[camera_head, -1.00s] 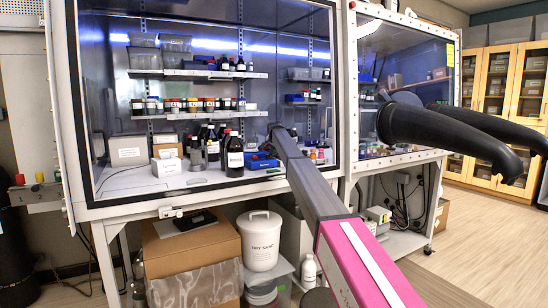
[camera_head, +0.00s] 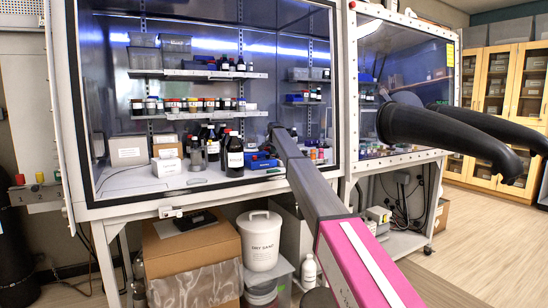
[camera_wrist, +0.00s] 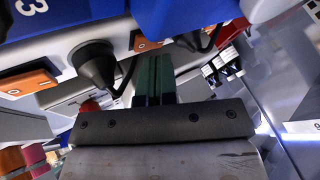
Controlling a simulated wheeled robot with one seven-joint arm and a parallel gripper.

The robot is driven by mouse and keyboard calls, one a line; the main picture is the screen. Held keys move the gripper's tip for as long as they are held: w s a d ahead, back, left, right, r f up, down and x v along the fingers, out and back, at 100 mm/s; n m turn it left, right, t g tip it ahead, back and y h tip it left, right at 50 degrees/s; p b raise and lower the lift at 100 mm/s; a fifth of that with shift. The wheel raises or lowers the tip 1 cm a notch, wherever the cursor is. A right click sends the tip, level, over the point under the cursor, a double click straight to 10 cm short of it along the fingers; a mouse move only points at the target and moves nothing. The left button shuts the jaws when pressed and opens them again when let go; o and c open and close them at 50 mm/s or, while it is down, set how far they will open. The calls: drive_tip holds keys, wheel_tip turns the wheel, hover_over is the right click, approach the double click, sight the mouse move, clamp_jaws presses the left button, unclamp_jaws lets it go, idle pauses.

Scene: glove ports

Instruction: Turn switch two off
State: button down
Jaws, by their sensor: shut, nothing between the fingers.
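In the wrist view, my gripper (camera_wrist: 154,62) is shut and empty, its dark green fingers pressed together. An orange rocker switch (camera_wrist: 147,43) with a small light mark lies just beyond the fingertips; I cannot tell whether they touch it. A second orange rocker switch (camera_wrist: 28,83) is at the left. Blue parts fill the top, and the left one (camera_wrist: 55,8) bears a tilted white 3. No number two is readable, so I cannot tell which switch is two. In the head view my arm reaches into the glassed enclosure (camera_head: 92,205); the fingertips and switches are not distinguishable there.
A black cone-shaped part (camera_wrist: 94,66) with a cable stands close left of the fingers. A grey panel is at the right in the wrist view. In the head view, dark bottles (camera_head: 235,157) and a blue item (camera_head: 262,161) stand left of my arm.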

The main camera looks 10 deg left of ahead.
drive_tip(key=shift+r, duration=0.45)
drive_tip(key=shift+r, duration=0.1)
drive_tip(key=shift+w+a+r, duration=0.1)
drive_tip(key=shift+w+r, duration=0.05)
drive_tip(key=shift+r, duration=1.05)
drive_tip(key=shift+w+a+r, duration=0.1)
drive_tip(key=shift+w+r, duration=0.05)
drive_tip(key=shift+r, duration=1.05)
drive_tip(key=shift+s, duration=0.1)
